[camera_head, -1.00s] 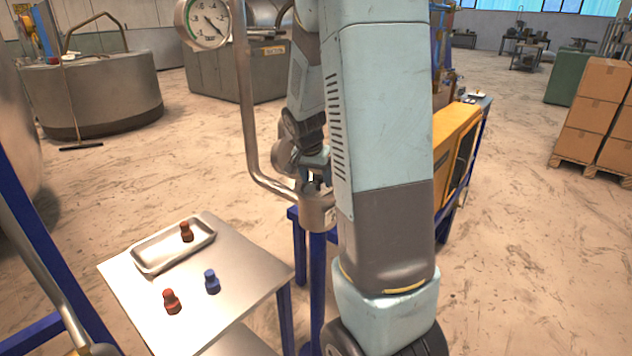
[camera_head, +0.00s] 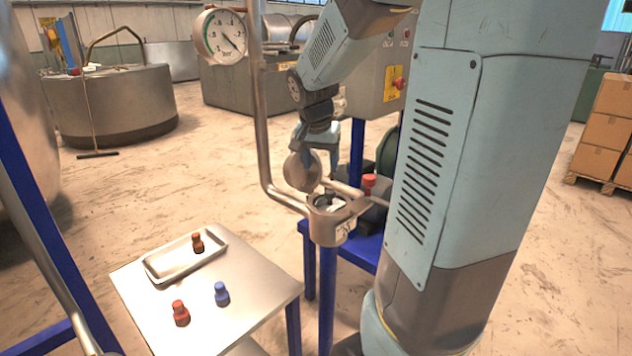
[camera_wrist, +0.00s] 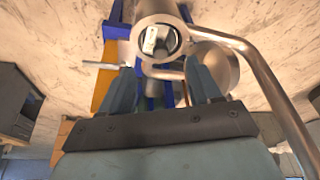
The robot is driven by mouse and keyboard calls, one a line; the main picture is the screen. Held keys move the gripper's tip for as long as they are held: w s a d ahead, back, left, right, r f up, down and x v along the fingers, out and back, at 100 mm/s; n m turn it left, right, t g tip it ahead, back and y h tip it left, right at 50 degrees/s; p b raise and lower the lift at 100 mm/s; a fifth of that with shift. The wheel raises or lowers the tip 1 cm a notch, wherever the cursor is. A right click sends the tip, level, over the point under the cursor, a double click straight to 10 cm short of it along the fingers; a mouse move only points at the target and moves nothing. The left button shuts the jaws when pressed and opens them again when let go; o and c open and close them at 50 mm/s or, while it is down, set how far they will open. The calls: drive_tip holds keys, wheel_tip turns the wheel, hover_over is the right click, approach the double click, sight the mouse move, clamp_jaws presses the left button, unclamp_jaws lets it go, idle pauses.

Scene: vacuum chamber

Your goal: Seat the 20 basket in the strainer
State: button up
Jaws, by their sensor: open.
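The strainer (camera_head: 328,228) is a metal cup on a blue post, open at the top. A pale metal piece (camera_wrist: 156,40) sits inside its mouth; I cannot read a number on it or tell if it is the 20 basket. A round metal disc (camera_head: 300,171), perhaps the strainer's lid, stands beside the opening. My gripper (camera_head: 322,146) is above and behind the strainer, partly behind the disc. In the wrist view my gripper (camera_wrist: 160,72) is open and empty, with the strainer mouth beyond its fingertips.
A steel table (camera_head: 255,290) at front left holds a red knobbed piece (camera_head: 180,313), a blue one (camera_head: 221,294) and a tray (camera_head: 160,275) with a brown one (camera_head: 197,242). A bent pipe (camera_head: 263,130) with a gauge (camera_head: 222,37) rises beside the strainer. A red-topped fitting (camera_head: 370,182) is right.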

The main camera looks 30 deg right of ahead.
drive_tip(key=s+a+r+n+t+y, duration=0.1)
drive_tip(key=s+a+n, duration=0.3)
drive_tip(key=s, duration=0.6)
drive_tip(key=s+a+r+n+t+y, duration=0.1)
drive_tip(key=s+a+r+n, duration=0.3)
drive_tip(key=s+a, duration=0.4)
drive_tip(key=shift+s+a+r+n+t+y, duration=0.25)
drive_tip(key=shift+s+n+t, duration=0.2)
drive_tip(key=shift+s, duration=0.45)
drive_tip(key=shift+d, duration=0.1)
